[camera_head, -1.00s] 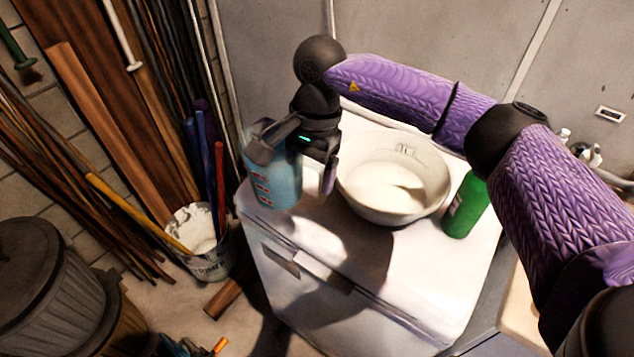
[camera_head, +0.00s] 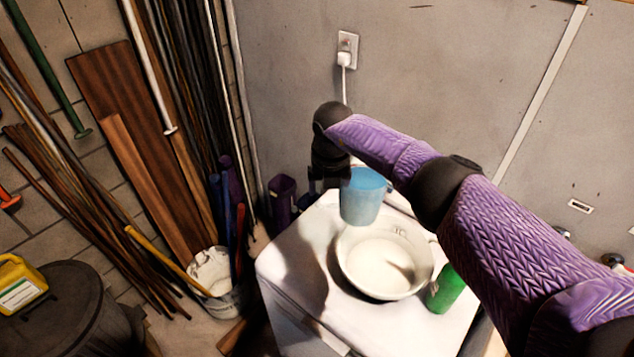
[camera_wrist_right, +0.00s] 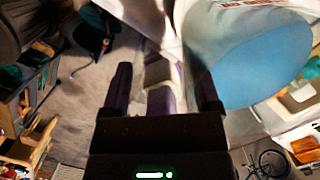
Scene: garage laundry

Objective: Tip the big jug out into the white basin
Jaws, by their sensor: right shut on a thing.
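The big jug is light blue (camera_head: 362,200) and is held at the back edge of the white basin in the head view. My right gripper (camera_head: 330,178) is shut on it from its left side; the arm partly hides the grip. In the right wrist view the jug (camera_wrist_right: 262,62) fills the upper right, beside my gripper's dark fingers (camera_wrist_right: 163,88). I cannot tell how far the jug is tilted. The white basin (camera_head: 346,272) stands on the white cabinet top, with pale content inside. My left gripper is not in view.
A green bottle (camera_head: 446,289) stands right of the basin, close to it. The white cabinet top (camera_head: 300,255) is clear left of the basin. A bucket (camera_head: 222,300) with poles stands left of the cabinet. A wall outlet with a plug (camera_head: 345,55) is behind.

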